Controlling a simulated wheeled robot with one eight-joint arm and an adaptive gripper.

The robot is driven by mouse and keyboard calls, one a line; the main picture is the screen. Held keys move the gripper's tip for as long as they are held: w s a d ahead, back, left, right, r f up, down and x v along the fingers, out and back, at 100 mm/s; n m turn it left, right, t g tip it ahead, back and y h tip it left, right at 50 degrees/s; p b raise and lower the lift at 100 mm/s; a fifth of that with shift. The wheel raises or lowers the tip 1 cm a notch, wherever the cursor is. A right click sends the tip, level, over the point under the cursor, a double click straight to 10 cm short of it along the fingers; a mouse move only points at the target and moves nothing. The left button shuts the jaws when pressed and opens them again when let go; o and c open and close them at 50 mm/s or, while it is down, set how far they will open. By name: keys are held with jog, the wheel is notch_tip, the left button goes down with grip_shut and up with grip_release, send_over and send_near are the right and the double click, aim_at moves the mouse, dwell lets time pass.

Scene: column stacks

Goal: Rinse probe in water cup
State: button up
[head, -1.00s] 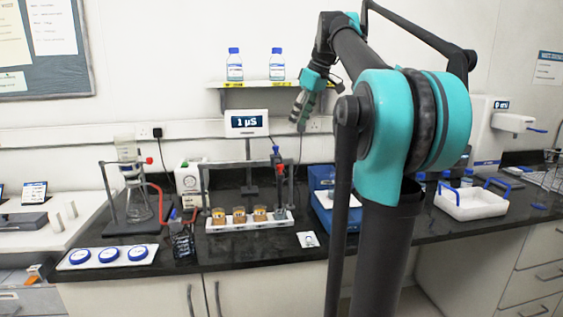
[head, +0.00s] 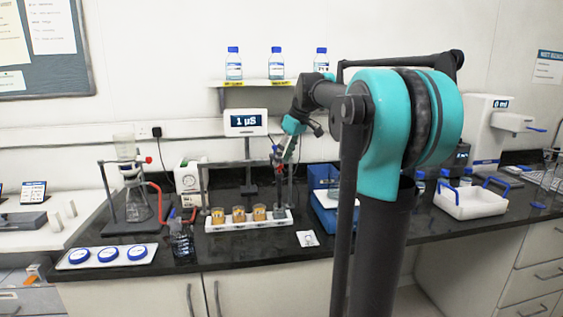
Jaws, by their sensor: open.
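The probe (head: 279,200) stands upright at the right end of the white rack, held at the stand's right post. Its top is partly covered by my gripper (head: 281,160), which is small in view, points down and is open around or beside the probe's upper part; I cannot tell if it touches. Several small cups with amber contents, one of them the middle cup (head: 238,214), sit in the white rack (head: 225,227). Which cup holds water is not clear. The meter (head: 246,122) behind reads 1 µS.
A blue device (head: 318,178) stands right of the rack. A white tray with blue handles (head: 468,209) is farther right.

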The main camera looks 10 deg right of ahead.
jog(key=shift+x, duration=1)
grip_shut()
